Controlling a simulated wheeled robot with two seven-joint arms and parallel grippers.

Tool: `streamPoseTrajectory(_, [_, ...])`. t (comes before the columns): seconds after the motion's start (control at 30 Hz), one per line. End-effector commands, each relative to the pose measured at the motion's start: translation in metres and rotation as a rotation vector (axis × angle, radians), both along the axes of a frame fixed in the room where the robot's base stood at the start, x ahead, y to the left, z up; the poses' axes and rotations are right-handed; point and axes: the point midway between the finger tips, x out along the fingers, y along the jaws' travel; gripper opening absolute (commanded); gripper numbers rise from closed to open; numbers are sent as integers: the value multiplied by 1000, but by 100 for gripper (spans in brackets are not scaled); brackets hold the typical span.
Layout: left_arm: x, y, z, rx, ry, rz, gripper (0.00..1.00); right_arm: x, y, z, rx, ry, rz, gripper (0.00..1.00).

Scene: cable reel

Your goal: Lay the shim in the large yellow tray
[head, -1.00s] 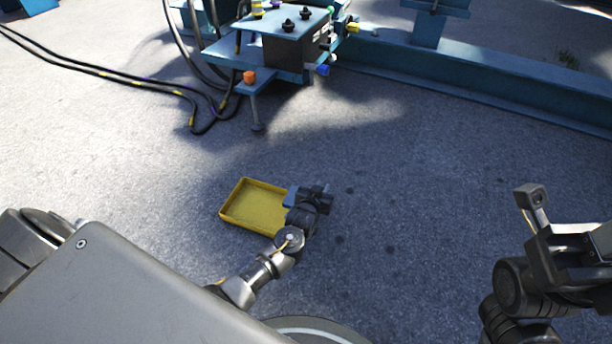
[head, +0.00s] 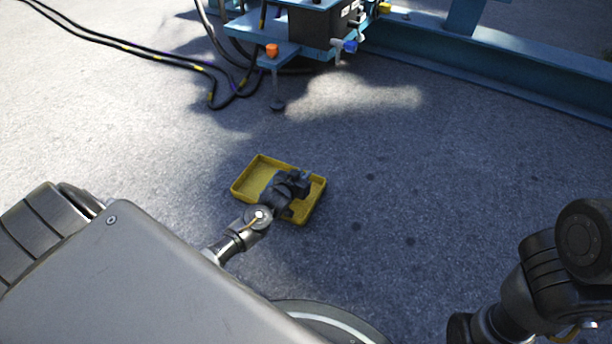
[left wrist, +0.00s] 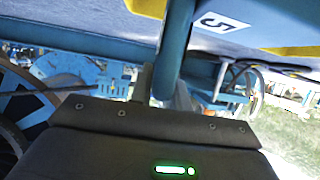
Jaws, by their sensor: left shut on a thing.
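The large yellow tray (head: 243,187) lies on the ground in the middle of the head view. My left gripper (head: 301,181) is over the tray's right part and hides some of its floor and rim.
A blue stand (head: 285,52) with an orange knob and a black box is behind the tray. A long blue beam (head: 450,75) runs to the right. Black cables (head: 150,55) lie at upper left. The ground right of the tray is clear.

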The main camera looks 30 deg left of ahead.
Motion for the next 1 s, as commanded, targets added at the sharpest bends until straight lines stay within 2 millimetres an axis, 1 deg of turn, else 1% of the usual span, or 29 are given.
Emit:
streamPoseTrajectory(0.03, [2,1,3,2,-8,0,0,0,0,0,0,0,0,36])
streamPoseTrajectory(0.07, [1,2,1,2,-8,1,0,0,0,-1,1,0,0,36])
streamPoseTrajectory(0.17, [0,7,-7,3,-7,0,0,-2,0,-3,8,-6,6,36])
streamPoseTrajectory(0.3, [1,6,-27,2,-6,0,0,-3,-2,-15,15,-10,8,36])
streamPoseTrajectory(0.37, [1,6,-33,2,-7,1,0,-2,-2,-19,17,-7,8,36])
streamPoseTrajectory(0.77, [1,6,-35,2,-8,1,0,-1,-3,-20,17,1,7,36])
streamPoseTrajectory(0.8, [-1,5,-39,0,0,0,19,-1,-3,-21,18,0,7,36])
streamPoseTrajectory(0.97, [-1,5,-38,0,0,0,40,-1,-3,-20,17,-2,5,36])
streamPoseTrajectory(1.0, [-1,5,-38,0,0,0,40,-1,-3,-20,16,-3,5,36])
